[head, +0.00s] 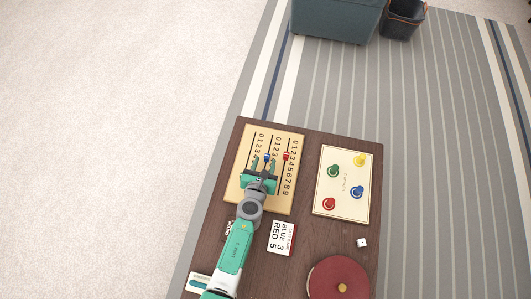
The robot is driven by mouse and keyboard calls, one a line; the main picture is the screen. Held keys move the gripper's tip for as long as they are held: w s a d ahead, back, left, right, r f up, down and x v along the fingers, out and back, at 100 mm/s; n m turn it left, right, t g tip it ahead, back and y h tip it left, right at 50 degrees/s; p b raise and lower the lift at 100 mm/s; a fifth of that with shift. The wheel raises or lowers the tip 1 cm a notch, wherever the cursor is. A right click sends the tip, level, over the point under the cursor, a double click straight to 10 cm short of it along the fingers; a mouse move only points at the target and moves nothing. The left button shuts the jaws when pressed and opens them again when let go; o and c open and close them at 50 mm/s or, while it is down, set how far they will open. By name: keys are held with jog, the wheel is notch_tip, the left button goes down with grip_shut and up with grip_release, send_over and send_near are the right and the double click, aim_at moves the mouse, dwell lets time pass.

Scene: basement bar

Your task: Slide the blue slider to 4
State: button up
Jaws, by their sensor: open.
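The tan wooden number board (247,182) lies on the dark table, with several grooves beside columns of digits. The blue slider (267,156) sits in the middle groove, a little below the 2; its exact number is hard to tell. The red slider (286,156) is in the right groove, near the 2. My gripper (262,164) is over the board, reaching from below, with its two green fingers apart. The blue slider shows at the tip of the right finger; whether they touch is unclear. My gripper and wrist hide the lower middle digits.
A cream board (343,205) with red, green, yellow and blue pieces lies to the right. A card (282,238) reading "BLUE 3 RED 5" lies below the number board. A white die (362,242) and a round red box (340,281) are at lower right.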

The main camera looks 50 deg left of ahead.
jog(key=p+v, duration=0.1)
jog(key=v, duration=0.4)
jog(key=shift+s+d+r+p, duration=0.2)
jog(key=shift+s+p, duration=0.1)
jog(key=shift+p, duration=0.1)
jog(key=shift+f, duration=0.1)
